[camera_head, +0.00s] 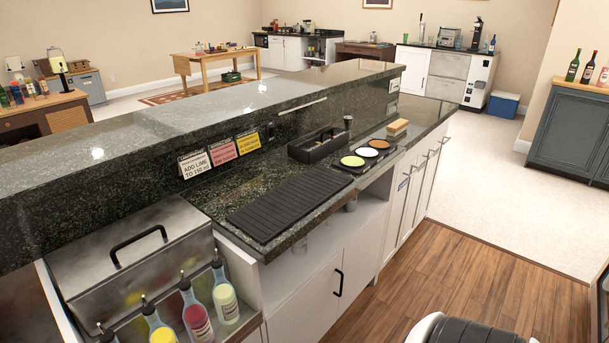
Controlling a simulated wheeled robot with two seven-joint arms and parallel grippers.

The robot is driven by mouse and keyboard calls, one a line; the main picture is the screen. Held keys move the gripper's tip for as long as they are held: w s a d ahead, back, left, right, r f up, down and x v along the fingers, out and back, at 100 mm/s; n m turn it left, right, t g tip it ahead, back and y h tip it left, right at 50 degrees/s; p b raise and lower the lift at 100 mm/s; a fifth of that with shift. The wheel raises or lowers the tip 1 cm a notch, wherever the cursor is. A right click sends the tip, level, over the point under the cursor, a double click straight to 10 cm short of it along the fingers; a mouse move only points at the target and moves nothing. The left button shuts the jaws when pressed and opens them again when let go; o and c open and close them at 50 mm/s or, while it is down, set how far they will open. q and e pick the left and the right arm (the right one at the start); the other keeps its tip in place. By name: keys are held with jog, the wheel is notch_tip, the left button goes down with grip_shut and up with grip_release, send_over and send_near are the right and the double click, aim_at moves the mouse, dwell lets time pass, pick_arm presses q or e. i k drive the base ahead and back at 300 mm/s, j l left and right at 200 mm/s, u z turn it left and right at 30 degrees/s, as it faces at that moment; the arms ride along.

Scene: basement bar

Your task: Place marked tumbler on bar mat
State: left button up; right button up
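The bar mat (288,204) is a black ribbed rectangle lying flat on the lower dark granite counter, and its top is bare. I cannot pick out the marked tumbler for certain. A small dark cup (348,123) stands at the back of the counter, beyond the black caddy. A small greyish object (351,204) sits in the open shelf under the counter, too small to tell if it is a glass. Neither of my grippers shows in the head view.
A black caddy (318,146) and a tray with three coloured discs (368,152) stand beyond the mat. A tan block (398,127) lies farther right. Several pour-spout bottles (225,299) and a steel lidded bin (137,254) are at front left. Cards (195,164) line the raised ledge.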

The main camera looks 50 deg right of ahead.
aim_at(296, 195)
jog(key=l+z, duration=0.15)
jog(key=l, duration=0.65)
jog(key=i+l+z, duration=0.2)
jog(key=l, duration=0.65)
jog(key=k, duration=0.1)
